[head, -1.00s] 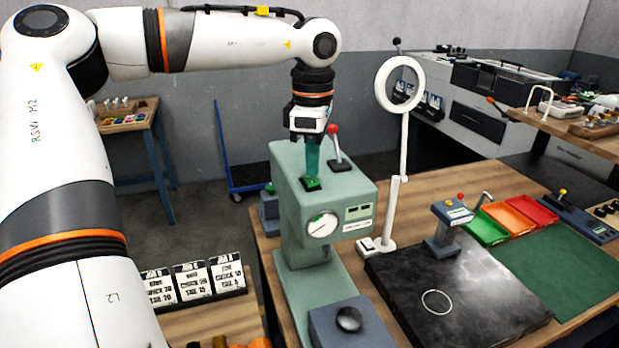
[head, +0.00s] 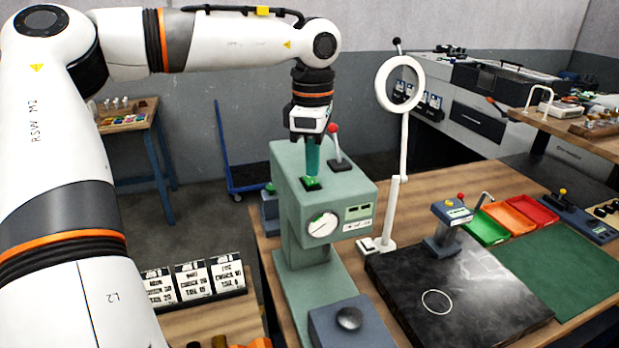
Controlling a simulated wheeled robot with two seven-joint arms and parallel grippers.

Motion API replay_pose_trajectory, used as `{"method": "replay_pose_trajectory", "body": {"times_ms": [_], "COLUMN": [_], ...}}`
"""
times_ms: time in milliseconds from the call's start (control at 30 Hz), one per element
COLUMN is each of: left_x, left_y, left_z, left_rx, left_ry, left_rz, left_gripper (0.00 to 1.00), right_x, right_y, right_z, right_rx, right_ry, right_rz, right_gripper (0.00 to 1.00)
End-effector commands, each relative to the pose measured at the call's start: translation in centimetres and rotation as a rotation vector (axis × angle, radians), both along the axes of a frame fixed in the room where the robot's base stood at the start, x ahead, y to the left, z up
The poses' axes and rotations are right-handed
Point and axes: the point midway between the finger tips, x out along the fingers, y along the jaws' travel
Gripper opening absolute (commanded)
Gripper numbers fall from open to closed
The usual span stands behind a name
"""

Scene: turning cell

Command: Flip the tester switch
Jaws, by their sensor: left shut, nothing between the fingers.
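The tester (head: 287,213) is a pale green machine with a round dial (head: 322,225) and a small display (head: 358,211) on its front. A green switch (head: 312,184) in a dark square base sits on its top, near the front left. A lever with a red knob (head: 333,129) stands behind it. My left gripper (head: 312,174) points straight down with its teal fingers shut and empty. The fingertips are at the switch and hide part of it; they look to be touching it. My right gripper is not in view.
A white ring lamp (head: 404,150) stands close to the tester's right. A black stone plate (head: 480,318) with a small gauge (head: 446,226) lies further right, before green, orange and red trays (head: 511,218). Job cards (head: 194,281) stand at lower left.

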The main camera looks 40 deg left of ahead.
Motion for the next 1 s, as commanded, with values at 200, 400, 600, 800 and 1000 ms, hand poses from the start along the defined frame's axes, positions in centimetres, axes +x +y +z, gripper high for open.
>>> {"method": "replay_pose_trajectory", "body": {"times_ms": [200, 400, 600, 800, 1000], "left_x": [0.0, 0.0, 0.0, 0.0, 0.0], "left_y": [0.0, 0.0, 0.0, 0.0, 0.0], "left_z": [-0.4, -0.7, -1.0, -1.3, -1.6], "left_rx": [0.001, 0.001, 0.001, 0.001, 0.001], "left_ry": [0.001, 0.001, 0.001, 0.001, 0.001], "left_rz": [0.0, 0.0, 0.0, 0.0, 0.0], "left_gripper": [0.0, 0.0, 0.0, 0.0, 0.0], "right_x": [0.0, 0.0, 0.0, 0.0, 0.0], "right_y": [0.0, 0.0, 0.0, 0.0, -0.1], "right_z": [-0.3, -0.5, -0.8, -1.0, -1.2], "right_rx": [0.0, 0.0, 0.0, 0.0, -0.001], "right_ry": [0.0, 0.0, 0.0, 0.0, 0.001], "right_rz": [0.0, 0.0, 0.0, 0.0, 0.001], "right_gripper": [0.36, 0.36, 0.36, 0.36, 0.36]}}
